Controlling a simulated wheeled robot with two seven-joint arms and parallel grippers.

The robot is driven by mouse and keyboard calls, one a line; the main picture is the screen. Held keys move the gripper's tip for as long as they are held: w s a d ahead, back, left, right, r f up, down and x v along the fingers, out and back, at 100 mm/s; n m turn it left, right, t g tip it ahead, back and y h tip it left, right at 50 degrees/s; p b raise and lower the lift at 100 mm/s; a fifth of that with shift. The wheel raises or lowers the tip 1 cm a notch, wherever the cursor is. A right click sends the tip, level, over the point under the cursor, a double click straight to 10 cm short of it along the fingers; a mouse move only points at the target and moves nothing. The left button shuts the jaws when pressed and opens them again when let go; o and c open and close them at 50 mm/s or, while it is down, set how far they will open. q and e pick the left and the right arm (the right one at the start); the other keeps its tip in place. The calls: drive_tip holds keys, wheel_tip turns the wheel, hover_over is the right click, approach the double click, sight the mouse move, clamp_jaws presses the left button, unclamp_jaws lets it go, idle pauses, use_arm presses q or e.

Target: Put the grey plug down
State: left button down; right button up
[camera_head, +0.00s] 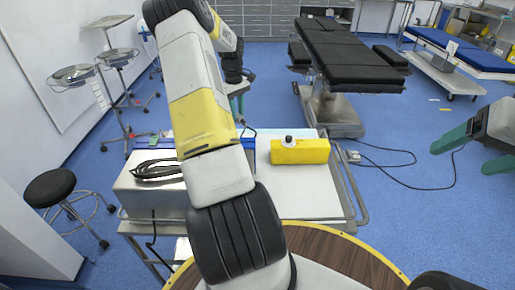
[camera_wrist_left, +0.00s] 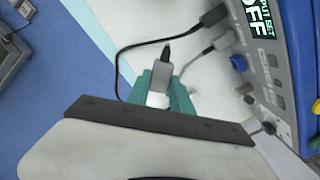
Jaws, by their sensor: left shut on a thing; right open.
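The grey plug (camera_wrist_left: 160,75) is between the teal fingers of my left gripper (camera_wrist_left: 162,92) in the left wrist view. The gripper is shut on it. A black cable runs from the plug's side of the picture, and a pale surface lies behind it. I cannot tell whether the plug touches that surface. In the head view my left gripper (camera_head: 238,95) is mostly hidden behind my arm, and the plug is not visible there. My right gripper (camera_head: 460,158) is open and empty at the right, above the blue floor.
A device with a lit display (camera_wrist_left: 235,62) stands right of the plug, with leads at its panel. In the head view a cart (camera_head: 305,190) carries a yellow box (camera_head: 300,151) and a grey unit (camera_head: 150,190). The cart top beside the box is bare.

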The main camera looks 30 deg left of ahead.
use_arm(q)
drive_tip(key=f, duration=0.3)
drive_tip(key=a+f, duration=0.1)
drive_tip(key=f, duration=0.2)
drive_tip(key=shift+s+a, duration=0.1)
drive_tip(key=shift+s, duration=0.05)
drive_tip(key=shift+f, duration=2)
drive_tip(key=shift+f, duration=0.2)
drive_tip(key=shift+f, duration=0.35)
drive_tip(key=c, duration=1.1)
unclamp_jaws()
drive_tip(key=shift+c, duration=0.2)
